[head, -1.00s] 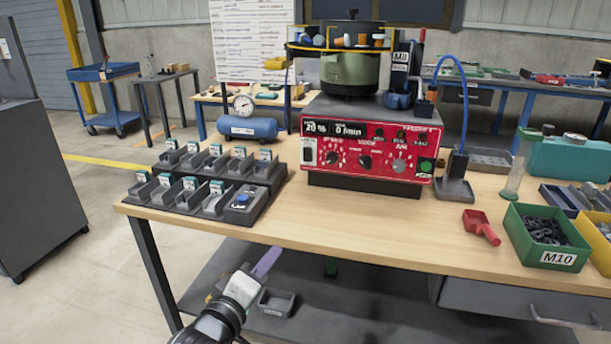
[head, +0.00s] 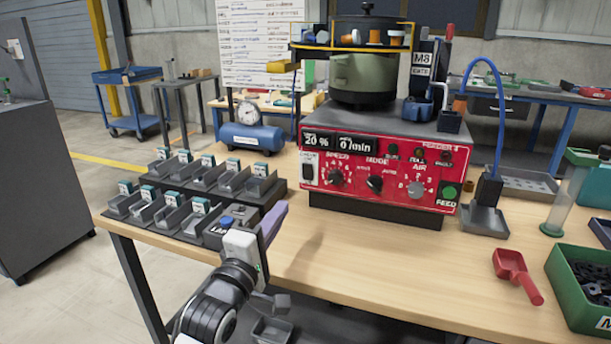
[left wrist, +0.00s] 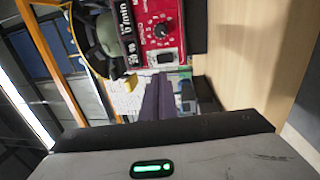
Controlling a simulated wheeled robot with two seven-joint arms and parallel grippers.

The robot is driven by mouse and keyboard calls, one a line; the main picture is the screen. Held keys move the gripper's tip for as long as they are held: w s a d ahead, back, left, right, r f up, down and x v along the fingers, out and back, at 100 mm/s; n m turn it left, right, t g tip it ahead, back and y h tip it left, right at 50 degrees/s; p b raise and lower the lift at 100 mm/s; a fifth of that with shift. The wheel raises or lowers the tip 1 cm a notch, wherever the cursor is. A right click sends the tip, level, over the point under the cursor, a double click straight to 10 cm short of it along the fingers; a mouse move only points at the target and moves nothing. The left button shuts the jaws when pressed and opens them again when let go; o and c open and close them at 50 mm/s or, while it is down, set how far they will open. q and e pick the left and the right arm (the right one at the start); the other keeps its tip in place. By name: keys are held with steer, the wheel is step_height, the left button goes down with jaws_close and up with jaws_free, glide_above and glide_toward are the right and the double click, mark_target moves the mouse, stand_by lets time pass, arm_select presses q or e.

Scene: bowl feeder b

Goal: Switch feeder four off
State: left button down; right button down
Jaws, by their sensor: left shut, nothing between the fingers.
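The feeder's red control box (head: 385,178) stands on the workbench with a green bowl (head: 362,78) on top. Its panel has displays reading 20 % and 0 /min, several knobs, and a green FEED button (head: 449,193). A rocker switch in a white frame (head: 307,173) is at the panel's left end; it also shows in the left wrist view (left wrist: 162,58). I cannot tell its position. My left gripper (head: 274,218) is shut and empty, above the bench's front edge, in front of the box and apart from it. Its purple fingers (left wrist: 159,96) point toward the panel. My right gripper is not in view.
Dark racks with small labelled bins (head: 165,208) stand left of the box, close to my left gripper. A blue air tank (head: 251,137) is behind them. A red scoop (head: 516,274) and green bin (head: 585,285) lie right. Bench before the panel is clear.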

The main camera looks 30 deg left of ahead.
mark_target(308, 169)
arm_select(q)
steer(key=b+x, duration=0.1)
steer(key=x, duration=1.2)
steer(key=shift+w, duration=0.4)
steer(key=shift+w+a, duration=0.1)
steer(key=shift+w, duration=0.05)
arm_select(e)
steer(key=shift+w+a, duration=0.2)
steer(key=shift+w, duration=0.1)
arm_select(q)
steer(key=shift+r, duration=0.1)
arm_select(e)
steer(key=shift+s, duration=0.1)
